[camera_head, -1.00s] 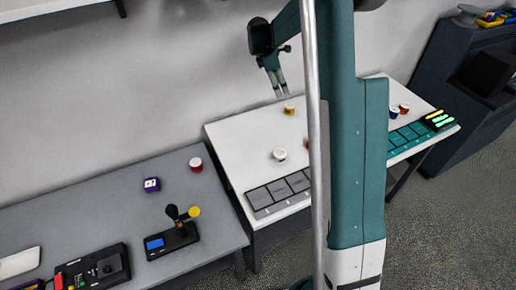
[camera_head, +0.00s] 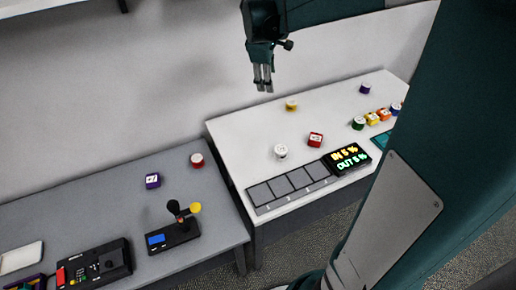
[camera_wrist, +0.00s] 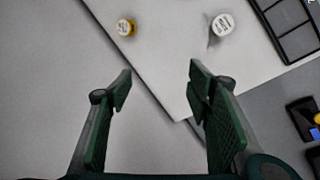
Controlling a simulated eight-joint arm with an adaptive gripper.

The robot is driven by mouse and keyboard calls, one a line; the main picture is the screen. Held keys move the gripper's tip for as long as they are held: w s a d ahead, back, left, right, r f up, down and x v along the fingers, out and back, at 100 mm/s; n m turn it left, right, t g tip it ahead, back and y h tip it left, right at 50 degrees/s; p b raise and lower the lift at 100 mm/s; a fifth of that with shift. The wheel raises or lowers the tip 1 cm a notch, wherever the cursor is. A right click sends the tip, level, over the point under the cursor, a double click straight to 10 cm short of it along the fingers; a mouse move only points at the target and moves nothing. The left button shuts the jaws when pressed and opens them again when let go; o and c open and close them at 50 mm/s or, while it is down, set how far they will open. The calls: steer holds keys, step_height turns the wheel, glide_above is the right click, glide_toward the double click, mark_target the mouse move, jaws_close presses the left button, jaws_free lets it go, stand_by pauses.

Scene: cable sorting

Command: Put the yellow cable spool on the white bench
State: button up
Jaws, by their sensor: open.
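A yellow cable spool (camera_head: 291,105) with a white top stands on the white bench (camera_head: 240,140) near its back left edge. It also shows in the wrist view at the upper left (camera_wrist: 127,28). A second yellow spool (camera_head: 372,119) stands in a row of spools at the bench's right. My gripper (camera_head: 263,86) hangs in the air up and left of the nearer yellow spool in the head view. In the wrist view its two fingers (camera_wrist: 160,82) are apart with nothing between them.
A white spool (camera_head: 281,152) and a red one (camera_head: 315,140) stand mid-bench. A grey slotted tray (camera_head: 290,187) and lit display (camera_head: 347,158) lie in front. The grey bench at left holds a red spool (camera_head: 197,160), a purple spool (camera_head: 152,181) and devices. My arm hides the right.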

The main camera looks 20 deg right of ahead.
steer(key=s+a+r+m+t+y, duration=0.1)
steer(key=s+a+r+m, duration=0.1)
steer(key=s+a, duration=0.45)
steer(key=s+a+r+m+t, duration=0.1)
steer(key=s+a+r+m, duration=0.2)
steer(key=s, duration=0.6)
steer(key=s+a+f+m+t+y, duration=0.1)
steer(key=s+a+f+m, duration=0.1)
steer(key=s+a, duration=0.2)
steer(key=s+a+f+m+t+y, duration=0.1)
steer(key=s+a+f+m, duration=0.1)
steer(key=s, duration=0.8)
steer(key=a+f, duration=0.1)
steer(key=a, duration=0.1)
steer(key=shift+s+a+f+m+t, duration=0.3)
steer(key=shift+a+m, duration=0.1)
